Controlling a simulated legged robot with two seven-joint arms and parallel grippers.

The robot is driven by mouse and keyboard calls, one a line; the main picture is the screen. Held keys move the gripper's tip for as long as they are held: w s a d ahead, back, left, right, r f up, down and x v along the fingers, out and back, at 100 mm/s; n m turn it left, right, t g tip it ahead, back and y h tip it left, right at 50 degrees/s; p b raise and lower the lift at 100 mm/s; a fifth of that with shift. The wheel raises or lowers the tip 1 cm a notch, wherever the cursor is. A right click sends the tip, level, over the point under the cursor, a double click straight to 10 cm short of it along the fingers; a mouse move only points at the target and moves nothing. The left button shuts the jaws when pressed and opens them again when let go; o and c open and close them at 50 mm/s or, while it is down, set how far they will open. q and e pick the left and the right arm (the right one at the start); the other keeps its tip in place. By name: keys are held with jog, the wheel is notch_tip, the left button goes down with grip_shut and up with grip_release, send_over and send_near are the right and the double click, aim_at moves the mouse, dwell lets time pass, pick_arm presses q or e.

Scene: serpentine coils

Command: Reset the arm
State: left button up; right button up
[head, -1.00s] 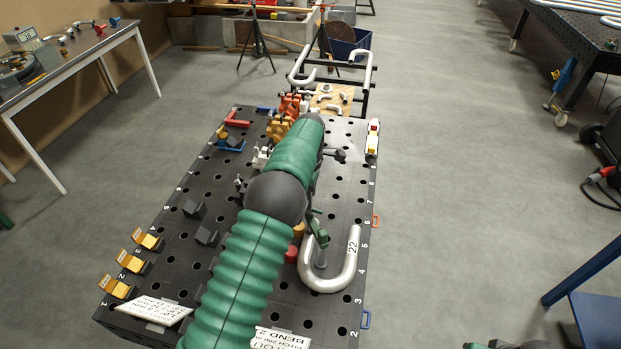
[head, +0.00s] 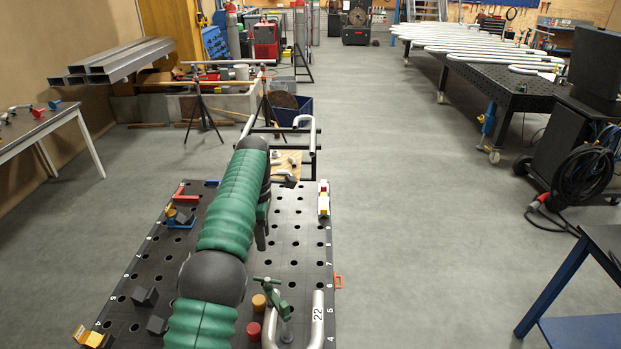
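My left arm, in a green ribbed sleeve with a dark round joint, reaches from the bottom edge out over the black perforated table (head: 301,237). My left gripper (head: 261,238) shows as dark parts hanging down on the right side of the sleeve's far end, above the table. The sleeve hides part of it, and its finger gap is not clear. No held object shows. My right gripper is out of view. A bent silver pipe marked 22 (head: 318,318) lies at the table's near right, to the right of my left arm, cut by the bottom edge.
A green-handled clamp (head: 273,291) and a red knob (head: 254,331) stand beside the pipe. Orange and dark blocks line the table's left. A pipe frame (head: 313,135) stands behind. The floor to the right is clear up to a blue-legged table (head: 556,283).

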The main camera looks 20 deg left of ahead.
pick_arm(q)
jog(key=s+d+f+m+t+b, duration=0.1)
jog(key=s+d+f+m+b, duration=0.1)
jog(key=s+f+m, duration=0.3)
jog(key=s+d+f+m+b, duration=0.2)
jog(key=s+d+f+m, duration=0.3)
jog(key=s+m, duration=0.4)
jog(key=s+d+f+m+t+b, duration=0.1)
jog(key=s+f+m, duration=0.6)
jog(key=s, duration=0.7)
jog(key=d+b, duration=0.1)
jog(key=d, duration=0.1)
jog(key=shift+d+f+t, duration=0.2)
jog(key=shift+d+t, duration=0.1)
jog(key=shift+d, duration=0.05)
jog(key=shift+w+a, duration=0.1)
